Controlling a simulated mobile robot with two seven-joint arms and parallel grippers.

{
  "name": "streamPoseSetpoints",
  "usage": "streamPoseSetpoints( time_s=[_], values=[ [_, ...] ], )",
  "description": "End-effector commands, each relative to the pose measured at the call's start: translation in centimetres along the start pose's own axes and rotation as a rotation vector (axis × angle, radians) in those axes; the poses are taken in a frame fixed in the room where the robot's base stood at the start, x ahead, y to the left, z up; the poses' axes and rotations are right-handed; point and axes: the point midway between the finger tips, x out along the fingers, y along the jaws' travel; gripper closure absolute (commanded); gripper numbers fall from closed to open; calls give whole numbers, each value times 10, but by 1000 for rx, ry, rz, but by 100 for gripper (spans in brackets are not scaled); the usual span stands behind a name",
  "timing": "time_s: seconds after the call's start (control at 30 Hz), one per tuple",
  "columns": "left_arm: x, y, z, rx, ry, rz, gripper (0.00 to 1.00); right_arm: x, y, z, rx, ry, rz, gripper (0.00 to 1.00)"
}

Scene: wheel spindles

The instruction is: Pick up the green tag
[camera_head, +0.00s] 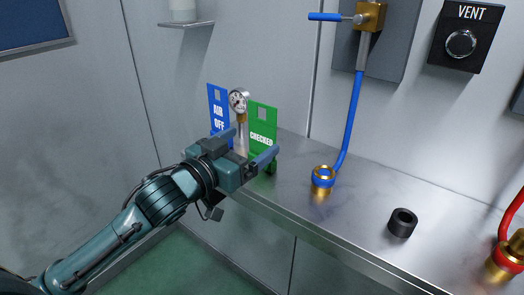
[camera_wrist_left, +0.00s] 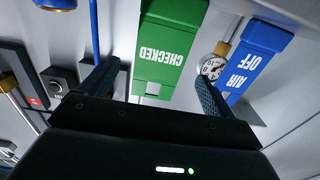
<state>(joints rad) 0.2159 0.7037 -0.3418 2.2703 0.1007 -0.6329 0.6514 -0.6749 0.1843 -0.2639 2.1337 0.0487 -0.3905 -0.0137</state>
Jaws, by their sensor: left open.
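The green tag (camera_head: 263,125), lettered "CHECKED", stands upright near the back left of the metal counter. It also shows in the left wrist view (camera_wrist_left: 168,60), upside down and ahead of my jaws. My left gripper (camera_head: 250,146) is open, with one blue finger on each side of the green tag as seen in the wrist view (camera_wrist_left: 156,85). The head view shows its near finger in front of the tag's lower part. I cannot tell whether the fingers touch it. My right gripper is in neither view.
A blue "AIR OFF" tag (camera_head: 218,112) and a gauge (camera_head: 238,101) stand close beside the green tag. A brass fitting with a blue hose (camera_head: 323,178), a black ring (camera_head: 402,222) and a red-collared brass fitting (camera_head: 507,258) are further right on the counter (camera_head: 358,205).

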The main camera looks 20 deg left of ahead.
Motion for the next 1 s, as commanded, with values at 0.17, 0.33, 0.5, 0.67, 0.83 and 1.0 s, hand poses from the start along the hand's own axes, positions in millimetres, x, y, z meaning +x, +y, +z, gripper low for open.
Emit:
streamPoseSetpoints(
  time_s=[0.17, 0.33, 0.5, 0.67, 0.83, 1.0],
  values=[
    [17, 0, 0, 0, 0, 0, 11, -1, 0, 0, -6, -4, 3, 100],
    [33, 0, 1, 0, 0, 0, 11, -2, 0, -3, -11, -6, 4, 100],
    [59, 1, 3, 0, 1, 0, 11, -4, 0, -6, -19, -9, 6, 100],
    [70, 1, 4, 1, -2, 0, 11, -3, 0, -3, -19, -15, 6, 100],
    [70, 1, 5, 1, -2, 0, 11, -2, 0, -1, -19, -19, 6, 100],
    [70, 1, 5, 1, -2, 0, 22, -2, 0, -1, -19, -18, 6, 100]
  ],
)
